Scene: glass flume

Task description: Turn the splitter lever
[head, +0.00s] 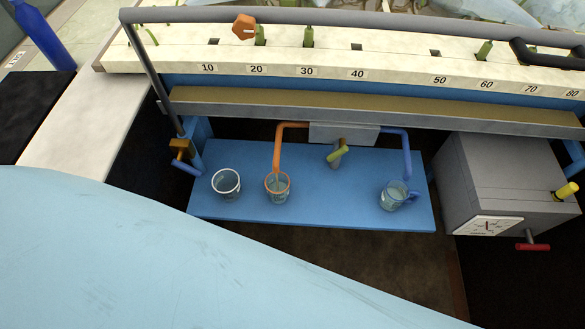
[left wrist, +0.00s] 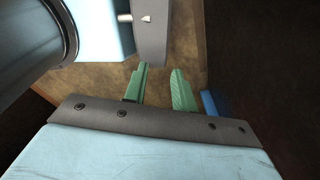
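The splitter lever (head: 337,154), with a yellow-green handle, sticks out below the grey splitter box (head: 343,133) in the middle of the head view. An orange pipe (head: 277,148) leaves the box on the left and a blue pipe (head: 407,150) on the right. The orange pipe ends over an orange-rimmed cup (head: 277,187), and the blue pipe ends over a blue-handled cup (head: 394,195). My left gripper (left wrist: 160,72) shows only in the left wrist view. Its green fingers are apart with nothing seen between them. The lever cannot be made out there. My right gripper is in neither view.
A white-rimmed cup (head: 226,184) stands on the blue shelf (head: 330,212), left of the orange-rimmed cup. A grey box (head: 495,180) with a dial and red handle (head: 532,247) stands at right. A long metal ledge (head: 380,112) runs above the splitter. My pale blue arm covers the lower left.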

